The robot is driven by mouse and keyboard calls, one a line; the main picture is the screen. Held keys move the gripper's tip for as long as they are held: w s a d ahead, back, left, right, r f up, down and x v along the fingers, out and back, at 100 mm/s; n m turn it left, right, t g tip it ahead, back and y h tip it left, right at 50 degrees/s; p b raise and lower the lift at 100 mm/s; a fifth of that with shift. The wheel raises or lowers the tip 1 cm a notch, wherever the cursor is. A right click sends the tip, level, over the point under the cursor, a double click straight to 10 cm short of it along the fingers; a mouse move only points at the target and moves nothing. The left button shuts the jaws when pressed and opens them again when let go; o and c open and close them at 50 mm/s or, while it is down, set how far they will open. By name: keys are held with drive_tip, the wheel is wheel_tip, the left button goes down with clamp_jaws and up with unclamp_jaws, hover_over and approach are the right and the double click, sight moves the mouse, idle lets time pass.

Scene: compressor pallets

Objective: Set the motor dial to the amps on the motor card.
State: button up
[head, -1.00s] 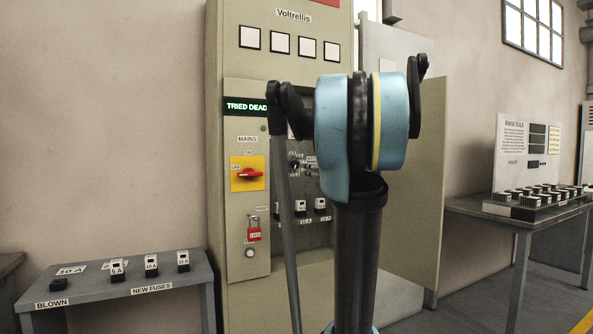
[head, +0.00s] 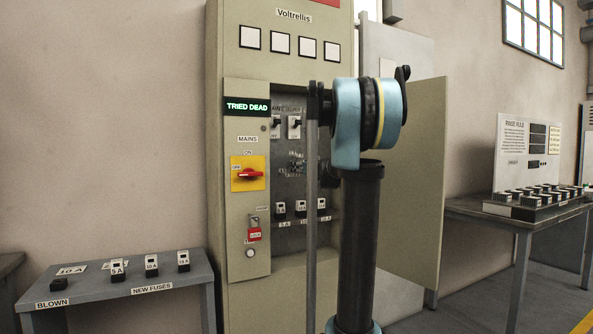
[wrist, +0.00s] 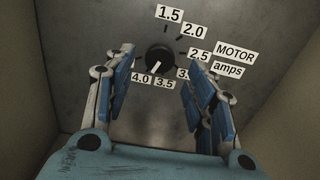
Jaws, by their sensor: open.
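The motor dial (wrist: 159,58) is a round black knob with a white pointer on a grey panel in the wrist view. Its pointer slants down-left, toward the gap between the 4.0 and 3.5 labels. Labels 1.5, 2.0 and 2.5 sit above and right of it; another is partly hidden by the right finger. A MOTOR amps label (wrist: 232,60) is at right. My gripper (wrist: 156,66) is open, its blue-padded fingers either side of the dial with gaps; I cannot tell its depth from the panel. In the head view the gripper is hidden. I cannot pick out a motor card.
The open grey cabinet (head: 283,70) has a red mains switch (head: 250,174), a red lock (head: 254,235) and a TRIED DEAD display (head: 247,106). Its door (head: 418,180) stands open at right. A fuse bench (head: 190,290) is at left; another table (head: 470,207) is at right.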

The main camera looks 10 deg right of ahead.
drive_tip(key=shift+x, duration=2.05)
drive_tip(key=c, duration=1)
